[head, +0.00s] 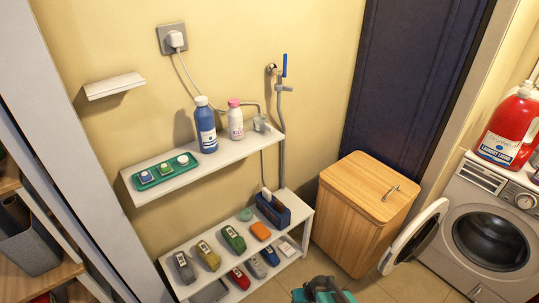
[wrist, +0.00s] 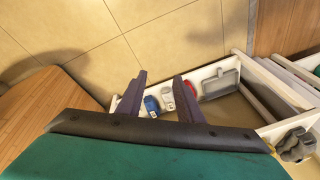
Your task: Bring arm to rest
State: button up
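My gripper (wrist: 158,78) shows in the wrist view with its two dark fingers apart and nothing held between them. Beyond the fingertips are a white shelf (wrist: 222,68) and small items on it, with a gap that I cannot measure. In the head view, a teal and dark part of my arm shows at the bottom edge, in front of the low shelf (head: 296,228) and the wooden cabinet (head: 345,232). The fingers cannot be made out there.
The low shelf holds several small coloured items. The upper shelf (head: 212,170) carries a blue bottle (head: 207,130), a pink-capped bottle (head: 236,124) and a green tray (head: 168,181). At right, the washing machine (head: 484,215) has its door (head: 413,237) open. Some tiled floor (wrist: 120,45) is clear.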

jog(key=s+d+r+g+h, duration=0.1)
jog(key=s+g, duration=0.3)
jog(key=s, duration=0.5)
jog(key=s+d+r+m+g+h, duration=0.1)
jog(key=s+d+r+g, duration=0.2)
jog(key=s, duration=0.6)
jog(key=shift+s+d+m+g, duration=0.2)
jog(key=shift+s+m+g, duration=0.1)
jog(key=shift+g, duration=0.2)
